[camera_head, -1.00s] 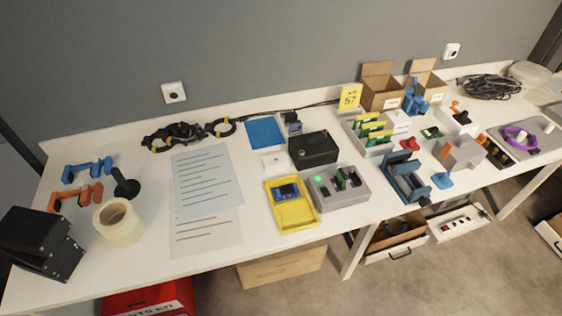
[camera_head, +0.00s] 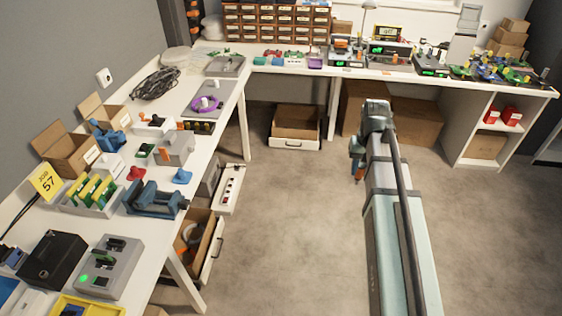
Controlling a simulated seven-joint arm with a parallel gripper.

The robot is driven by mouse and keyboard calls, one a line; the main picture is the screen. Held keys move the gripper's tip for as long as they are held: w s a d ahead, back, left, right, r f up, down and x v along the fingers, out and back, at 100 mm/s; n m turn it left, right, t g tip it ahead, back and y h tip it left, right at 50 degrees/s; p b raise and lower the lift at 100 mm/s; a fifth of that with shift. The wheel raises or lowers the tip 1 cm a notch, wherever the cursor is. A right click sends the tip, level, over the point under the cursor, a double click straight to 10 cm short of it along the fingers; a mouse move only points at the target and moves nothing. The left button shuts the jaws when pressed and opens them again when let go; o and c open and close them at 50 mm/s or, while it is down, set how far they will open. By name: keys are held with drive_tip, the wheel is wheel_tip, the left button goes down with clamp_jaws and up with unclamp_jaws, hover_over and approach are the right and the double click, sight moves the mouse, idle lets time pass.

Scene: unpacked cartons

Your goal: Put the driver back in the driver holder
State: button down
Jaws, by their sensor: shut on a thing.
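My arm reaches out over the floor from the bottom right, and my gripper (camera_head: 358,163) hangs at its far end, small and partly hidden by the arm. It is shut on what looks like the driver (camera_head: 359,173), of which only a small orange part shows below the gripper. The driver is in the air, apart from the tables. I cannot tell for sure which thing is the driver holder. A grey block (camera_head: 174,150) with an orange piece at its side and a dark strip (camera_head: 200,127) with orange parts stand on the left table.
The left table holds a blue vise (camera_head: 152,199), a white card rack (camera_head: 97,197), open cartons (camera_head: 65,149), a grey tester (camera_head: 108,268) and a purple ring (camera_head: 205,104). The back table (camera_head: 290,69) carries drawers and devices. Open floor lies between the tables.

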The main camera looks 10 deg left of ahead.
drive_tip(key=s+a+r+n, duration=0.2)
drive_tip(key=a+n, duration=0.4)
drive_tip(key=a, duration=3.5)
drive_tip(key=s+a+n, duration=0.2)
drive_tip(key=s+a, duration=0.4)
drive_tip(key=a, duration=0.4)
drive_tip(key=s+a+n, duration=0.1)
drive_tip(key=s+a, duration=0.6)
drive_tip(key=a, duration=0.3)
drive_tip(key=s+a+n, duration=0.2)
drive_tip(key=s+a, duration=0.6)
drive_tip(key=s, duration=0.4)
drive_tip(key=s+a+r+n, duration=0.1)
drive_tip(key=s+a+n, duration=0.1)
drive_tip(key=s+a, duration=0.85)
drive_tip(key=s+a+n, duration=0.2)
drive_tip(key=s+a, duration=0.4)
drive_tip(key=s, duration=0.9)
drive_tip(key=shift+w+f, duration=0.15)
drive_tip(key=shift+f, duration=0.9)
drive_tip(key=shift+w+f, duration=0.1)
drive_tip(key=shift+f, duration=0.9)
drive_tip(key=shift+f, duration=1.95)
drive_tip(key=c, duration=0.8)
unclamp_jaws()
